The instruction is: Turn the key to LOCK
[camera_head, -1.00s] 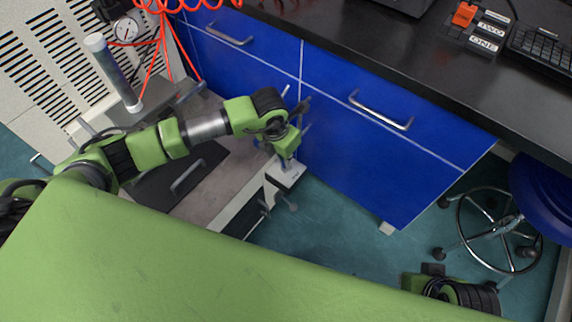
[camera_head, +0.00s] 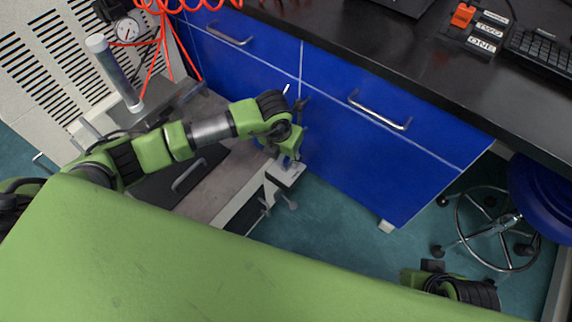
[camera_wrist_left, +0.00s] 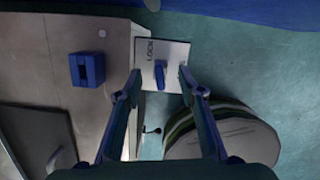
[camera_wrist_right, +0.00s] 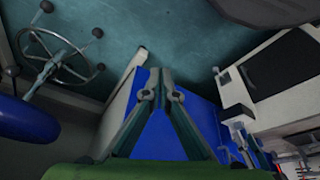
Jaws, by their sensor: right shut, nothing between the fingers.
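The blue key (camera_wrist_left: 160,75) stands on a white plate (camera_wrist_left: 178,50) marked LOCK in the left wrist view. The plate sits at the corner of the grey machine and also shows in the head view (camera_head: 291,178). My left gripper (camera_wrist_left: 159,76) is open, with one fingertip on each side of the key and a gap visible on both sides. In the head view my left gripper (camera_head: 292,158) hangs over the plate and hides the key. My right gripper (camera_wrist_right: 158,84) is shut and empty, far from the key, in the right wrist view.
A blue block (camera_wrist_left: 87,70) sits on the machine top beside the plate. Blue drawers (camera_head: 365,140) stand close behind the left gripper. A black bench top (camera_head: 400,70) lies above them. A wheeled stool (camera_head: 500,225) stands at the right. Teal floor (camera_head: 330,230) is open in front.

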